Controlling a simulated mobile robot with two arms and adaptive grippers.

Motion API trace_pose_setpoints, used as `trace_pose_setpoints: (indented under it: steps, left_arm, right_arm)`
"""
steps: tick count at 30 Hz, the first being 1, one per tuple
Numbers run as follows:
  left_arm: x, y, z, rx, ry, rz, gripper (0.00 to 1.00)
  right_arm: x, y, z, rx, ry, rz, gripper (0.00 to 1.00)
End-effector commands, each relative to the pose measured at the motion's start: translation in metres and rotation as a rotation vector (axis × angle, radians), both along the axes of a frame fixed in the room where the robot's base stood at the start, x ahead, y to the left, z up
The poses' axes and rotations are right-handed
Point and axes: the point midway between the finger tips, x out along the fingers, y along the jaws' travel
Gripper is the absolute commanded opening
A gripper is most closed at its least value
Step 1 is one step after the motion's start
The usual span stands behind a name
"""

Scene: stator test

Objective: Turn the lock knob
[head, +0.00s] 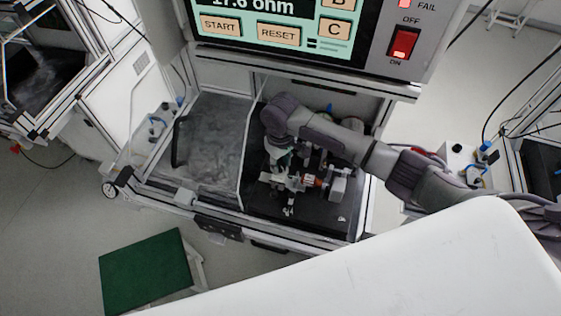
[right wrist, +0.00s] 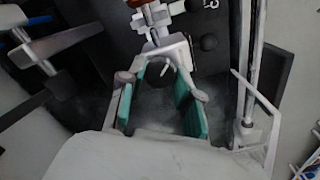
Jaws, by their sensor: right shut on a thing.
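The test fixture (head: 338,184) stands on the black floor of the open test bay, with metal arms, clamps and an orange-brown part. My right arm reaches in from the right, and my right gripper (head: 281,158) points down at the fixture's left end. In the right wrist view, the green-padded fingers of my right gripper (right wrist: 160,78) close in at the fixture (right wrist: 160,22). They are shut on a small part there, which appears to be the lock knob. The knob is mostly hidden by the fingers, and its turn angle cannot be told. My left gripper is out of view.
The tester panel (head: 300,45) with screen, buttons and red switch overhangs the bay. A clear cover with a black handle (head: 178,142) lies left of the fixture. A green-topped step (head: 145,270) stands on the floor at lower left.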

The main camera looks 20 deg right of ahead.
Motion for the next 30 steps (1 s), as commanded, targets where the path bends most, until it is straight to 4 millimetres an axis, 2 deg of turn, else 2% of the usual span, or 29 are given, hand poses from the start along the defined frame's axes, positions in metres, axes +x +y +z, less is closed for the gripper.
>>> trace_pose_setpoints:
  steps: [1, 5, 13, 17, 20, 30]
  left_arm:
    - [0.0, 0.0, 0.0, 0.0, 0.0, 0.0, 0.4]
    - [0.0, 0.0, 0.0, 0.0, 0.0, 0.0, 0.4]
    - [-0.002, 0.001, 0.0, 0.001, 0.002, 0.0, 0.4]
    - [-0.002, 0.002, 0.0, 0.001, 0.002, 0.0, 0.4]
    - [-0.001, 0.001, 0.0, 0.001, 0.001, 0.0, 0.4]
    - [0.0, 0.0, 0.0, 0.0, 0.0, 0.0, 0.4]
  right_arm:
    - [0.001, 0.0, 0.001, 0.001, -0.003, 0.0, 0.38]
    - [0.001, 0.0, 0.001, 0.001, -0.002, -0.001, 0.59]
    - [0.0, 0.0, 0.001, 0.0, -0.001, -0.001, 0.59]
    - [0.001, 0.0, 0.008, 0.001, -0.002, -0.001, 0.59]
    - [0.001, 0.0, 0.024, 0.001, -0.004, 0.0, 0.59]
    - [0.001, 0.0, 0.094, 0.001, -0.005, 0.0, 0.59]
